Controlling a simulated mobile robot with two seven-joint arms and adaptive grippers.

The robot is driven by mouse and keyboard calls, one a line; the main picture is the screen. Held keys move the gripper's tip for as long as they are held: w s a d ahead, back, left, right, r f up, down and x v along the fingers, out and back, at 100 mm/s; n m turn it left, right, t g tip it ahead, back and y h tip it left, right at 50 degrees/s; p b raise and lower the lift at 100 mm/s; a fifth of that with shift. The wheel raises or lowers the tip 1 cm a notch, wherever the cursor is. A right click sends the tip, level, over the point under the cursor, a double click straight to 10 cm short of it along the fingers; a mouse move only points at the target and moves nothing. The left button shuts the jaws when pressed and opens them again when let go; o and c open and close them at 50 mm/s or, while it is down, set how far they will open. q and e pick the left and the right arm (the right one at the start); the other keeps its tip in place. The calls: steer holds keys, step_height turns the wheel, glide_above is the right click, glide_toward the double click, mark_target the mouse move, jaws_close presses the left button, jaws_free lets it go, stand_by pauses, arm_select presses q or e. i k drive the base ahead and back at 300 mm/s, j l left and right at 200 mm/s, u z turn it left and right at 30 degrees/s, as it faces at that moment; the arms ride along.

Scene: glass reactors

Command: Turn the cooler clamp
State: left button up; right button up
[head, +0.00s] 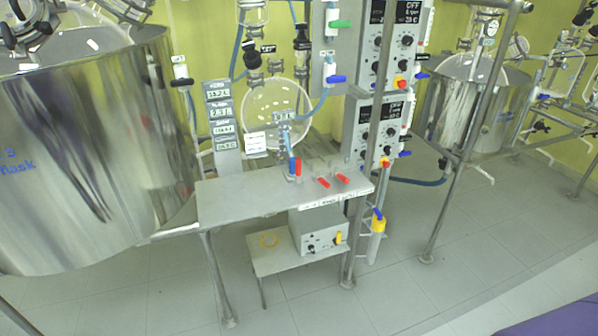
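No part labelled as the cooler clamp can be made out. Dark clamp-like fittings sit on the glassware at the top middle: one (252,58) on the left glass piece and one (302,45) on the upright glass column to its right. I cannot tell which, if either, is the cooler clamp. A round glass flask (275,112) hangs below them. Neither of my grippers shows in the head view.
A metal table (240,205) with red-handled valves (343,178) stands in front. A large steel vessel (90,150) fills the left; another (480,110) stands right. Control panels (384,130) stand between. A low shelf (265,262) holds a white box (318,230). Floor (400,280) is open at front right.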

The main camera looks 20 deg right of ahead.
mark_target(298, 174)
steer(key=z, duration=0.7)
steer(key=i+j+z, duration=0.1)
steer(key=z, duration=0.35)
steer(key=j+z, duration=0.2)
steer(key=z, duration=0.3)
steer(key=i+j+z, duration=0.1)
steer(key=j+z, duration=0.15)
steer(key=z, duration=0.2)
steer(key=j+z, duration=0.3)
steer(key=j, duration=0.2)
steer(key=j+z, duration=0.35)
steer(key=j, duration=0.15)
